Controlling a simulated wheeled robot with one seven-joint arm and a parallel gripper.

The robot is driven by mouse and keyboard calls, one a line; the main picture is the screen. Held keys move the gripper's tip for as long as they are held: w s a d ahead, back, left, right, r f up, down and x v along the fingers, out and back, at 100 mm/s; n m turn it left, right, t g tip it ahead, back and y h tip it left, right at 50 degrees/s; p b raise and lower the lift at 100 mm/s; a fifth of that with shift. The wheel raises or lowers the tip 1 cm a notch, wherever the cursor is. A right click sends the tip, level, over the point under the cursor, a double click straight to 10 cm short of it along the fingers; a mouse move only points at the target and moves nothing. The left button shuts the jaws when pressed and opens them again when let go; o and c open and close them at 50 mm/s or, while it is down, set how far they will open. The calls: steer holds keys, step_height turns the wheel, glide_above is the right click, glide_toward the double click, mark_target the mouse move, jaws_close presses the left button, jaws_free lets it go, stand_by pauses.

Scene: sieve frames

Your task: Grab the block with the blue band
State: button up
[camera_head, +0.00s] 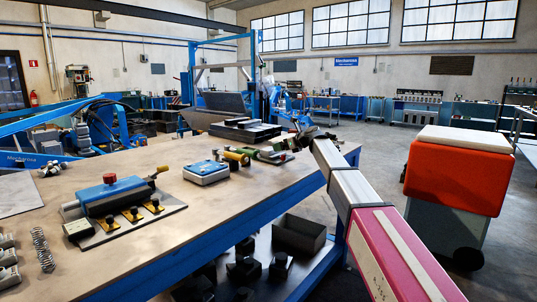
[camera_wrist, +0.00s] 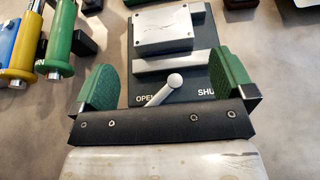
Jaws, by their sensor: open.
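I cannot make out for certain which thing is the block with the blue band. A pale box with a blue top (camera_head: 206,172) sits mid-table in the head view. Further left, a grey block with a blue strip on top and a red knob (camera_head: 105,190) stands on a metal plate. My gripper (camera_head: 306,135) is over the table's right side in the head view. In the wrist view my gripper (camera_wrist: 165,85) is open, its green fingers wide apart with nothing held. A lever with a pale round knob (camera_wrist: 174,81) shows between the fingers.
A dark plate marked OPEN and SHUT (camera_wrist: 200,88) carries a metal box (camera_wrist: 165,30) ahead of my gripper. Springs (camera_head: 42,250) lie at the table's left. An orange cabinet (camera_head: 455,175) stands right of the table.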

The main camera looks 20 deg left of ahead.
mark_target(269, 148)
steer(key=x, duration=0.8)
steer(key=shift+w, duration=0.15)
steer(key=c, duration=0.9)
steer(key=shift+r, duration=0.1)
steer(key=shift+c, duration=0.7)
steer(key=shift+r, duration=0.1)
